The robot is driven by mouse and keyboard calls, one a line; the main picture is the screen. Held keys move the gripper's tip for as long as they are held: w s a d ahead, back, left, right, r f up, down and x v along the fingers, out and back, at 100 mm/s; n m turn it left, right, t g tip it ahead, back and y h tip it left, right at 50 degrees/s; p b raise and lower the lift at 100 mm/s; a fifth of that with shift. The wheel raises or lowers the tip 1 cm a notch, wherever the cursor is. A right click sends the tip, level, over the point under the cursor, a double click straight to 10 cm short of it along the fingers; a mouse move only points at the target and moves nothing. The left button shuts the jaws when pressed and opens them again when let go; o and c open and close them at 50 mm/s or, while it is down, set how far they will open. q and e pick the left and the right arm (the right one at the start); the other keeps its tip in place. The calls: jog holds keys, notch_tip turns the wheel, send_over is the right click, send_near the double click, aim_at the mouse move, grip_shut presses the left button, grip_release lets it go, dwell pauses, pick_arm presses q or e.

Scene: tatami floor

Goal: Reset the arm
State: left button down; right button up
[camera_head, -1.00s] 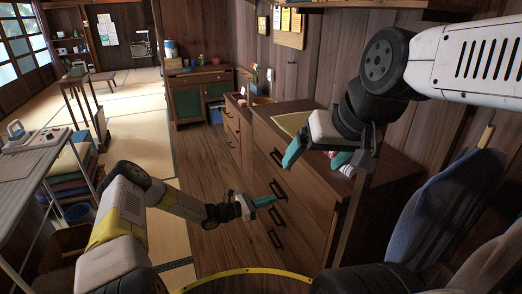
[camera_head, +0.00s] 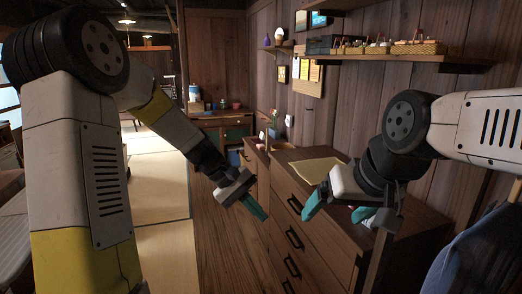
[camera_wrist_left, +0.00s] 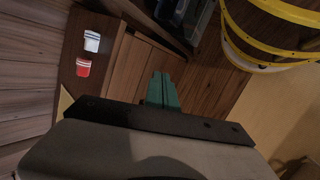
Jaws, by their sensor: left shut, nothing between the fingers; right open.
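My left arm comes in from the left in the head view, bent at the elbow. Its gripper (camera_head: 253,207) has teal fingers pressed together, empty, in the air to the left of the wooden drawer chest. In the left wrist view the shut teal fingers (camera_wrist_left: 162,90) show with nothing between them. My right gripper (camera_head: 340,208) comes in from the right, open, over the near part of the chest top. Its two teal fingers are apart.
The drawer chest (camera_head: 340,237) with dark handles stands below my right gripper. A red item (camera_wrist_left: 83,67) and a white item (camera_wrist_left: 92,41) lie on it. A shelf (camera_head: 400,60) holds small baskets. The wood floor at centre is clear.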

pick_arm(q)
jog(key=s+a+r+m+t+y, duration=0.2)
jog(key=s+a+r, duration=0.4)
jog(key=s, duration=0.3)
jog(key=s+a+r+m+t+y, duration=0.3)
jog(key=s+a+r, duration=0.3)
jog(key=s, duration=0.3)
jog(key=shift+a+r+t, duration=0.2)
jog(key=shift+a+t, duration=0.5)
jog(key=shift+a, duration=0.15)
